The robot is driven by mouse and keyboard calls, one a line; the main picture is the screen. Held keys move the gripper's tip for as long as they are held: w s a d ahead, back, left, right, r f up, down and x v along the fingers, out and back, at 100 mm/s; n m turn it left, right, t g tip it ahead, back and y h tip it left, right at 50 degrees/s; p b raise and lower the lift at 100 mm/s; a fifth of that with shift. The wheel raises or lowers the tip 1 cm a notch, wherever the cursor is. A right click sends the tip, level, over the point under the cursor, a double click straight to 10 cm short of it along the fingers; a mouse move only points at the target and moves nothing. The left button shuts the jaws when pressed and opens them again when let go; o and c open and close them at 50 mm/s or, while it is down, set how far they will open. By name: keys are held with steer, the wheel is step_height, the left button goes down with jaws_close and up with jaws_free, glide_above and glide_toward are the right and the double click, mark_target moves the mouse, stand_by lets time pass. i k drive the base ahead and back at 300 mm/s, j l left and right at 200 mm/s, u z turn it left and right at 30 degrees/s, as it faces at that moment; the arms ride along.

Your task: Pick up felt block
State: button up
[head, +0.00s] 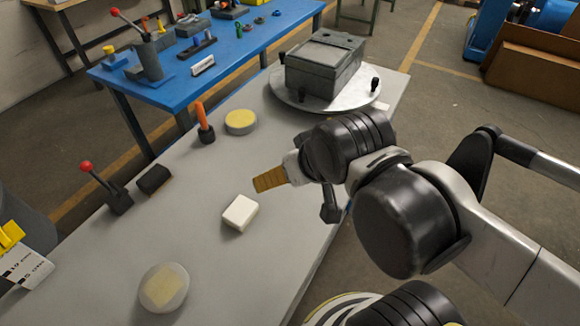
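A pale, off-white block (240,213) with rounded edges lies flat on the grey table (205,240), left of and below the end of my arm. A dark block (154,179) with a brownish lower edge lies farther left; I cannot tell for certain which of the two is felt. My gripper (270,180) is at the arm's end, to the upper right of the pale block and apart from it in the picture. A tan, ribbed piece shows at its tip. The arm hides most of the gripper, so its opening cannot be made out.
Around the blocks are a red-knobbed lever (112,190), an orange-handled tool (204,122), a yellow-topped disc (240,122) and a pale round dish (164,287). A grey box (322,70) stands on a round plate behind. A blue table (190,82) is farther back.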

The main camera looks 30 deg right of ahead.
mark_target(240, 213)
steer(key=i+l+u, duration=0.1)
steer(key=l+u, duration=0.5)
steer(key=u, duration=0.15)
steer(key=i+l+u, duration=0.1)
steer(key=l+u, duration=0.3)
steer(key=j, duration=0.1)
